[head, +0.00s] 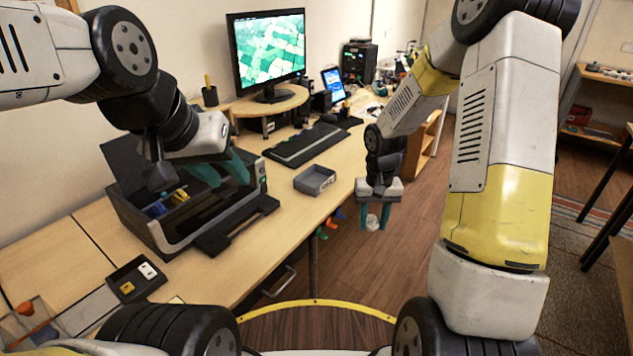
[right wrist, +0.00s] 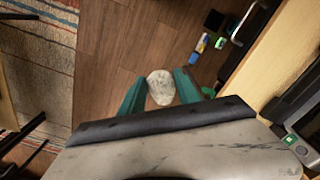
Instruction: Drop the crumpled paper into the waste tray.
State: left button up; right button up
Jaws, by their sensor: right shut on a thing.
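My right gripper (head: 374,222) is shut on the crumpled paper (head: 372,222), a small whitish ball low between the teal fingers. It holds the paper out past the desk's front edge, over the wooden floor. In the right wrist view the paper (right wrist: 160,87) sits between both fingertips. A small grey open tray (head: 314,181), which looks like the waste tray, lies on the desk to the left of my right gripper; its visible inside looks empty. My left gripper (head: 224,170) hangs over the black case on the left, its teal fingers apart and nothing seen between them.
The open black case (head: 190,212) holds small coloured items. A black tray (head: 137,281) with small parts lies in front of it. A keyboard (head: 304,145) and monitor (head: 268,50) stand behind the grey tray.

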aim_at(319, 183)
jog(key=u, duration=1.1)
jog(key=i+l, duration=0.1)
jog(key=l, duration=0.2)
jog(key=i+l, duration=0.15)
jog(key=l, duration=0.15)
jog(key=i+l, duration=0.1)
jog(key=l, duration=0.2)
jog(key=i+l, duration=0.1)
jog(key=l, duration=0.25)
jog(key=j+u, duration=0.05)
